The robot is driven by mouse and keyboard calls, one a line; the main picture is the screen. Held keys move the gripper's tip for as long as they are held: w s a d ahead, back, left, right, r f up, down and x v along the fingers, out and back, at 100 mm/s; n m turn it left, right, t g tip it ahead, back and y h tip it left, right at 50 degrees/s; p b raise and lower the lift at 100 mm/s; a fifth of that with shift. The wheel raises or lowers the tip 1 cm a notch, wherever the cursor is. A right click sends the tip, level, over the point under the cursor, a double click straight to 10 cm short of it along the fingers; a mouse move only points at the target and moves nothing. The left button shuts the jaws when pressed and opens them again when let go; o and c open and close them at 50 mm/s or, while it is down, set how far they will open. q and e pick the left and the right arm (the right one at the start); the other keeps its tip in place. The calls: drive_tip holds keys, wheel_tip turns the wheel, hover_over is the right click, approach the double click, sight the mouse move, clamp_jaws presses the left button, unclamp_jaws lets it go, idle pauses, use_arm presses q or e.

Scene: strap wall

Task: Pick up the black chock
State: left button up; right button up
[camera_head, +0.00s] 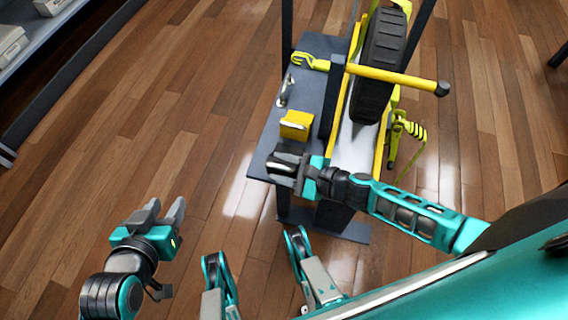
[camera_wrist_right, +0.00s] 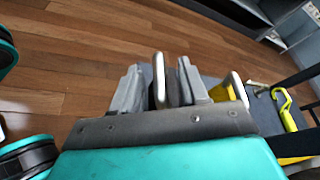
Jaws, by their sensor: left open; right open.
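The black chock (camera_head: 284,166) is a dark block with a pale edge at the near left corner of the grey bench. My right gripper (camera_head: 288,172) is at this chock and hides part of it in the head view. In the right wrist view the chock (camera_wrist_right: 172,82) stands between the two open fingers of my right gripper (camera_wrist_right: 163,90). I cannot tell whether either finger touches it. My left gripper (camera_head: 164,212) is open and empty, over the floor left of the bench.
A yellow chock (camera_head: 295,126) with a pale handle sits just behind on the grey bench (camera_head: 313,75). A metal handle (camera_head: 286,90), a yellow hook (camera_head: 310,61), a yellow bar (camera_head: 392,78) and a black wheel (camera_head: 380,65) are farther back. The wooden floor at left is clear.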

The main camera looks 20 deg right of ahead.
drive_tip(key=shift+w+a+f, duration=0.15)
drive_tip(key=shift+w+a, duration=0.1)
clamp_jaws()
idle(1.4)
